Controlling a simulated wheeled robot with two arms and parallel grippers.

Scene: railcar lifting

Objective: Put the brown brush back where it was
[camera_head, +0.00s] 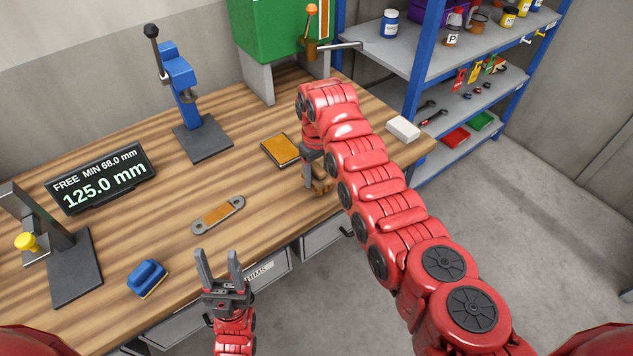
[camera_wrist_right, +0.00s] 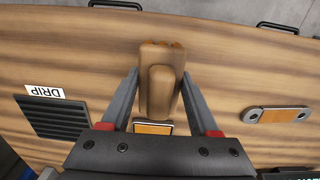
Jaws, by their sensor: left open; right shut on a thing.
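The brown brush (camera_head: 321,187) is near the front edge of the wooden bench, partly hidden by my right arm in the head view. My right gripper (camera_head: 314,178) points down and is shut on it. In the right wrist view, the brush (camera_wrist_right: 160,85) lies between the two fingers of the right gripper (camera_wrist_right: 160,97), its long side along them. I cannot tell whether it touches the bench. A black slotted plate (camera_wrist_right: 55,117) with a DRIP label (camera_wrist_right: 44,92) is to one side of it. My left gripper (camera_head: 219,262) is open and empty at the bench's front edge.
An orange pad (camera_head: 281,149) lies behind the brush. A metal link (camera_head: 218,214), a blue brush (camera_head: 148,279) and a display (camera_head: 101,178) reading 125.0 mm are to the left. A blue press (camera_head: 183,95) and a green machine (camera_head: 272,35) stand behind. A white block (camera_head: 403,128) lies at the right end.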

